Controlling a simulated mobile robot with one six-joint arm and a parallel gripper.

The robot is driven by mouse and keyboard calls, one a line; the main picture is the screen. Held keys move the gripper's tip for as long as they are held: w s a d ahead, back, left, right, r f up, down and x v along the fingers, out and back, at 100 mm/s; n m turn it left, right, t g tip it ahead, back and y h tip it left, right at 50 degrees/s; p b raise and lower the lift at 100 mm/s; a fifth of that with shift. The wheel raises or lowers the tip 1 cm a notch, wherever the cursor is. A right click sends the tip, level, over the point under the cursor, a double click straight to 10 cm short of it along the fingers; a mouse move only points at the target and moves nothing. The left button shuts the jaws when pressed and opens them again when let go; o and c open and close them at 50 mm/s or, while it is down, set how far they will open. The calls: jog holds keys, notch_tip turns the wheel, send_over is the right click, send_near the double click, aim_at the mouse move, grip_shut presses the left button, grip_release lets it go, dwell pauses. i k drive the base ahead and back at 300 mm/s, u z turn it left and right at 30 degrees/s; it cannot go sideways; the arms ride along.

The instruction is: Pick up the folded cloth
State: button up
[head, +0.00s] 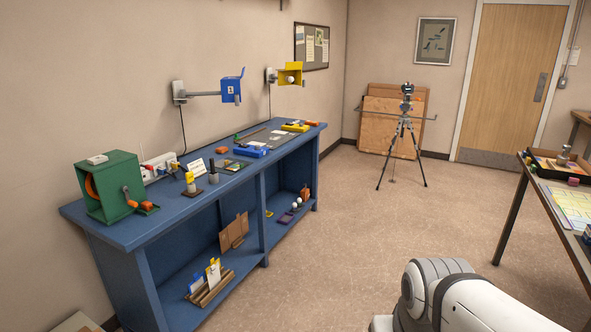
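I cannot make out a folded cloth anywhere in this view. A flat pale yellow-green sheet lies on the table at the right edge (542,211); I cannot tell whether it is paper or cloth. White links of my own arm show at the bottom right, but my gripper is outside the picture.
A blue workbench (150,232) with a lower shelf stands along the left wall. It carries a green box (112,188) and several small items. Blue (232,87) and yellow (289,73) wall-mounted devices hang above. A tripod (402,145) stands at the back. The middle floor is clear.

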aim_at(222, 150)
jog(key=u, duration=0.15)
jog(key=i, duration=1.8)
jog(key=u, duration=0.55)
jog(key=i, duration=1.5)
jog(key=u, duration=0.45)
jog(key=i, duration=0.5)
jog(key=z, duration=0.1)
